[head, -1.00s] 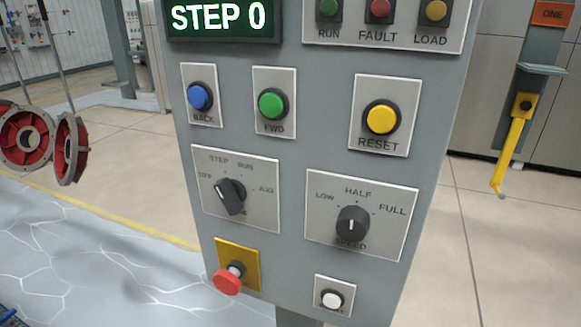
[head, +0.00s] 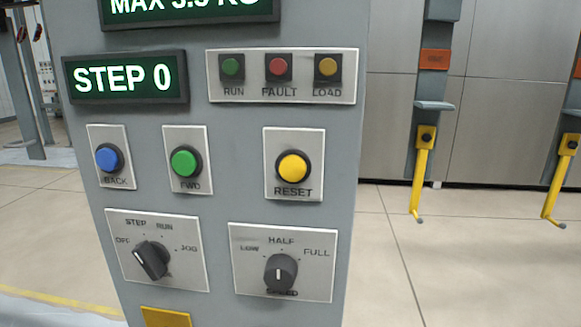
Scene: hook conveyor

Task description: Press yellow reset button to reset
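The yellow reset button (head: 293,168) is on the right side of the grey control panel (head: 230,118), on a light plate labelled RESET. It stands out from its black collar, and nothing covers it. A green FWD button (head: 184,162) and a blue BACK button (head: 109,158) sit to its left. The display (head: 125,78) above them reads STEP 0. Neither of my grippers shows in the head view.
Below the buttons are a STEP/RUN/JOG selector (head: 152,260) and a speed knob (head: 280,272). RUN, FAULT and LOAD lamps (head: 280,67) sit above. Yellow hooks (head: 421,170) hang at the right. The floor right of the panel is clear.

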